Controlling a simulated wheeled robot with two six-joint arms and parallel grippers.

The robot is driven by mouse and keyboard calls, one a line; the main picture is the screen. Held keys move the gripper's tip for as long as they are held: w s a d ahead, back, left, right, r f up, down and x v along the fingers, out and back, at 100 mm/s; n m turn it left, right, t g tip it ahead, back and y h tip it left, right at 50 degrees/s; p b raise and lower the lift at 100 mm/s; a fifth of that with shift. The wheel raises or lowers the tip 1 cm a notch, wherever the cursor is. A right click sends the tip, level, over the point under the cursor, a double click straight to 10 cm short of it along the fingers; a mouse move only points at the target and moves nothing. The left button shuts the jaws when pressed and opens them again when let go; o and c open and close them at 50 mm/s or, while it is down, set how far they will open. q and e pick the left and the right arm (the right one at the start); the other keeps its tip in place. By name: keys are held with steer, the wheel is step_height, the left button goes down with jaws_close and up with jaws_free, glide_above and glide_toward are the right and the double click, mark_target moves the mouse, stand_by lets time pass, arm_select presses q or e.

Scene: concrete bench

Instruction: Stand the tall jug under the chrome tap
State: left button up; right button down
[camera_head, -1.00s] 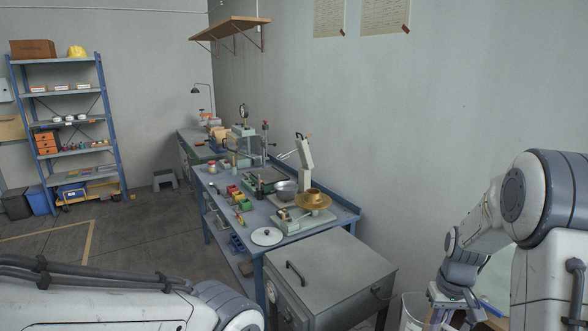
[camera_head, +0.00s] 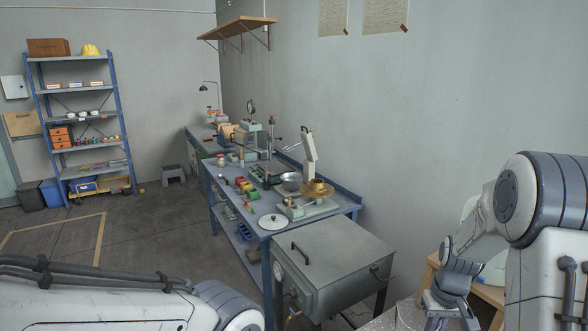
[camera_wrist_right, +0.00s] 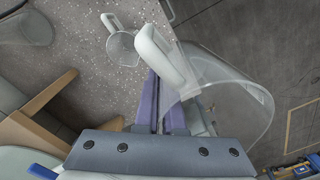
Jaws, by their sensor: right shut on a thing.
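In the right wrist view a large clear jug (camera_wrist_right: 240,112) with a pale handle (camera_wrist_right: 158,52) is held by my right gripper (camera_wrist_right: 164,92). The jaws are shut on the handle and the see-through body hangs to the right of the fingers. A smaller clear jug (camera_wrist_right: 122,46) with a white handle stands on the speckled concrete bench (camera_wrist_right: 75,40), to the left of the held handle. In the head view my right wrist is at the lower right; its fingertips are out of frame. The chrome tap is not in view. My left gripper is out of view.
The bench also shows at the bottom of the head view (camera_head: 385,320). A wooden piece of furniture (camera_wrist_right: 45,105) stands beside it. A grey metal cabinet (camera_head: 335,250) and a blue workbench (camera_head: 245,196) loaded with tools stand ahead. Open floor (camera_head: 150,240) lies at the left.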

steer(key=s+a+f+b, duration=0.2)
steer(key=a+f+b, duration=0.2)
steer(key=f, duration=0.5)
steer(key=s+a+f+n+b, duration=0.1)
steer(key=a+f+b, duration=0.3)
steer(key=a+f, duration=0.4)
steer(key=shift+s+f, duration=0.35)
steer(key=shift+s, duration=0.45)
